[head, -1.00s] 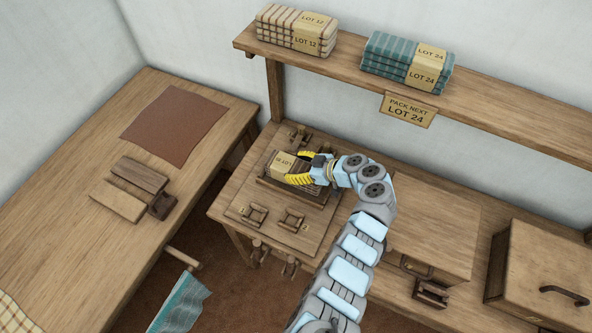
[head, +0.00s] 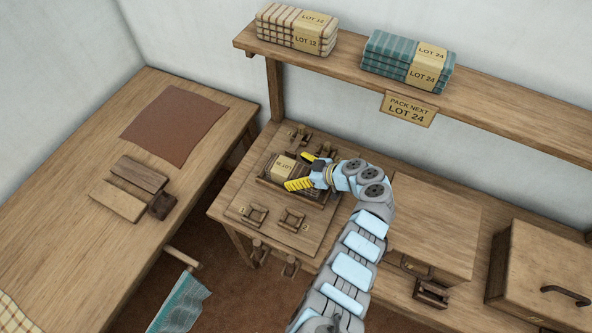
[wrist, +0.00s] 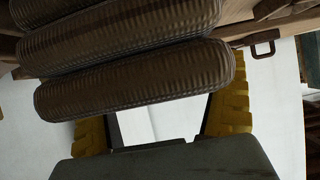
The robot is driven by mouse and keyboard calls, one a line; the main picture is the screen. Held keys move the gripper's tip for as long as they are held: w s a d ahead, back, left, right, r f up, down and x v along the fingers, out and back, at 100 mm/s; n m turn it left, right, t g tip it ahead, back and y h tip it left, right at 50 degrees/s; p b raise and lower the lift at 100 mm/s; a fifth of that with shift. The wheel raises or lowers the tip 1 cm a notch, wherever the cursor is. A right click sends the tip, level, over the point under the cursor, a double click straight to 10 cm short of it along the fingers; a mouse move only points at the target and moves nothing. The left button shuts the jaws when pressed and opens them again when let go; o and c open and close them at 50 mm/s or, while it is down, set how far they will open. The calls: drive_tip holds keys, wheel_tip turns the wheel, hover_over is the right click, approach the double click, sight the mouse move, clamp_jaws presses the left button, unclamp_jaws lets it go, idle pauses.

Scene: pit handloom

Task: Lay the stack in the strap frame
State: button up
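A brown ribbed cloth stack (head: 284,168) with a tan paper band lies inside the low wooden strap frame (head: 268,187) on the bench. The band's lettering starts with LOT, but its number is too small to be sure of. In the wrist view the folded layers of the stack (wrist: 135,82) fill the upper left. My gripper (head: 298,171) is open, its yellow fingers spread at the right end of the stack. In the wrist view the fingers (wrist: 160,110) stand apart, with bare space between them below the stack. The far side of the stack is hidden.
The shelf (head: 490,107) above holds a checked LOT 12 stack (head: 296,28) and a teal LOT 24 stack (head: 408,60). A sign (head: 407,109) reads PACK NEXT LOT 24. Small wooden cleats (head: 292,219) stand before the frame. A box (head: 545,275) is at right.

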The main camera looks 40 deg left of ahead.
drive_tip(key=v, duration=1.2)
drive_tip(key=shift+r, duration=0.1)
idle(0.4)
